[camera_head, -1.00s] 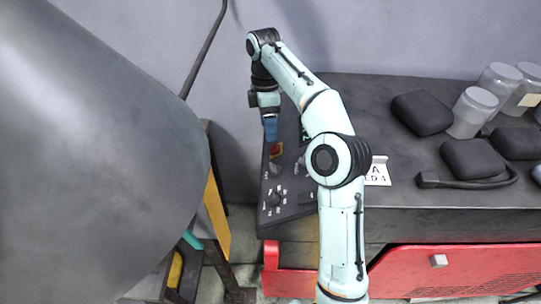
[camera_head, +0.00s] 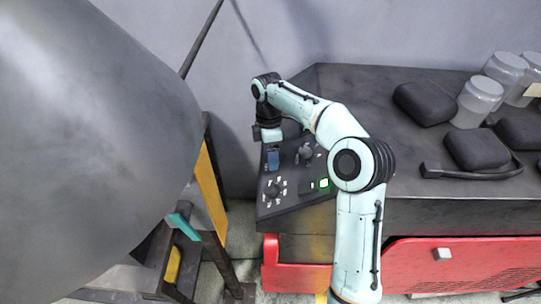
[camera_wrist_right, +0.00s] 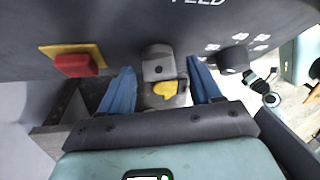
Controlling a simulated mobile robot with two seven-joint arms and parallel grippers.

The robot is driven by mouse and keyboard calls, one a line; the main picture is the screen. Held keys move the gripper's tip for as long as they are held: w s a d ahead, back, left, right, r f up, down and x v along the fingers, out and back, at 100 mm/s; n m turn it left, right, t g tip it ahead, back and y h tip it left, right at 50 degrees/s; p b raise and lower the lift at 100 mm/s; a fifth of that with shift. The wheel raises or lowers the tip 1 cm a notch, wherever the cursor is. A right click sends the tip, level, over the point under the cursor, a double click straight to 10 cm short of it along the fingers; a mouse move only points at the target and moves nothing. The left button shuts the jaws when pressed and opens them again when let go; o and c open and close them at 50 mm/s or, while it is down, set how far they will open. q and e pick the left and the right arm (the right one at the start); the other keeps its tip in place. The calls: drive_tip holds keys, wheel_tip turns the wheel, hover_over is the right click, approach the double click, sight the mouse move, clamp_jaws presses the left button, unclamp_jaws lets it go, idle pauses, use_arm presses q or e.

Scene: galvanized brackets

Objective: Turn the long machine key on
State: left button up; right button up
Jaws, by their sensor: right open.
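My right gripper (camera_head: 272,158) is low over the sloped dark control panel (camera_head: 300,200) at the left end of the machine. In the right wrist view its blue fingers (camera_wrist_right: 158,92) are open, one on each side of a grey key-like block (camera_wrist_right: 158,66) with a yellow piece below it. I cannot tell whether the fingers touch the block. In the head view the gripper hides this block. My left gripper is not in view.
The panel has a red button (camera_wrist_right: 76,64) on a yellow plate, dark knobs (camera_head: 305,152) (camera_head: 274,189) and a lit green button (camera_head: 323,183). Black pouches (camera_head: 426,103) and clear jars (camera_head: 477,100) stand on the machine top. A large grey curved shape (camera_head: 85,130) fills the left.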

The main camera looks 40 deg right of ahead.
drive_tip(key=c, duration=1)
drive_tip(key=shift+s+a+f+m+t+h+b, duration=0.1)
drive_tip(key=shift+m+t+h+b, duration=0.15)
drive_tip(key=shift+m+t+b, duration=0.25)
drive_tip(key=shift+s+f+m+t+h+b, duration=0.1)
drive_tip(key=shift+m+t+h+b, duration=0.25)
drive_tip(key=shift+m, duration=0.25)
drive_tip(key=shift+c, duration=0.2)
drive_tip(key=shift+r+m, duration=0.15)
drive_tip(key=shift+m, duration=0.15)
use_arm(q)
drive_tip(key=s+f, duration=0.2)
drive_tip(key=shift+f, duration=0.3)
use_arm(e)
drive_tip(key=shift+w, duration=0.1)
drive_tip(key=o, duration=1)
drive_tip(key=shift+o, duration=0.2)
